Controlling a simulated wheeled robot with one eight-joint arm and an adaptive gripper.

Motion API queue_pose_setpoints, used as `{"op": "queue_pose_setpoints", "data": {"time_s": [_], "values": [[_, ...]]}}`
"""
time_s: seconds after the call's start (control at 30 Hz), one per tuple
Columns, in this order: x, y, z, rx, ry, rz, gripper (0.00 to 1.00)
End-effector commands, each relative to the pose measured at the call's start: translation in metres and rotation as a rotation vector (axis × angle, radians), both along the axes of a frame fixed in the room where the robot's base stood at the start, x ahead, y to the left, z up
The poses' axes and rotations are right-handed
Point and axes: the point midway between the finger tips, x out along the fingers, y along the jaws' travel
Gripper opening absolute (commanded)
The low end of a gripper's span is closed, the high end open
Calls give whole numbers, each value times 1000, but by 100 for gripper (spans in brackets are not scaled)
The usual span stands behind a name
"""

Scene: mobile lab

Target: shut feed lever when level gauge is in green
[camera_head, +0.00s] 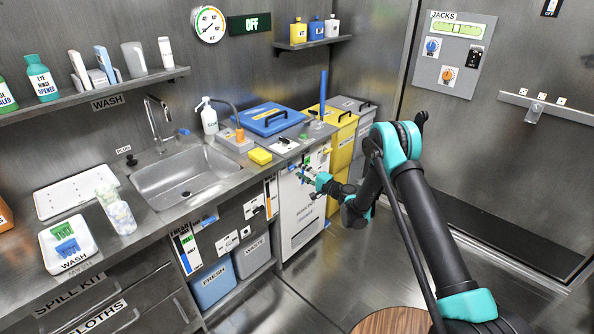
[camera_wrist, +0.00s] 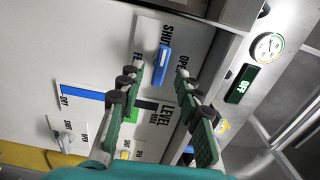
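The feed lever (camera_wrist: 163,64) has a blue handle on a white plate marked SHUT and OPEN on a pale panel (camera_head: 300,212). My gripper (camera_wrist: 159,72) is open in the wrist view, its green fingers on either side of the lever handle in the picture. Contact cannot be told. The level gauge (camera_wrist: 84,94) is a strip with a blue part and a green band (camera_wrist: 146,106) near the LEVEL label. My left finger hides part of the strip, so where the blue ends is unclear. In the head view my gripper (camera_head: 316,178) is at the panel.
Another small lever or knob (camera_wrist: 63,138) and a yellow-tipped one (camera_wrist: 125,154) sit on the panel. A round dial (camera_head: 209,24) and an OFF sign (camera_head: 249,24) are on the wall. A sink (camera_head: 187,178) and yellow bin (camera_head: 342,145) flank the panel.

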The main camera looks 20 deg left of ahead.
Motion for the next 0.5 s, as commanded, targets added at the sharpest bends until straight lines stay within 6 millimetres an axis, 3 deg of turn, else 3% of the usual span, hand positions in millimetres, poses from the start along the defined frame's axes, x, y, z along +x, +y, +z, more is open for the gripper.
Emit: {"op": "queue_pose_setpoints", "data": {"time_s": [0.2,0.5], "values": [[-12,-30,0,0,0,-1,34],[-17,-40,0,0,0,1,34]]}}
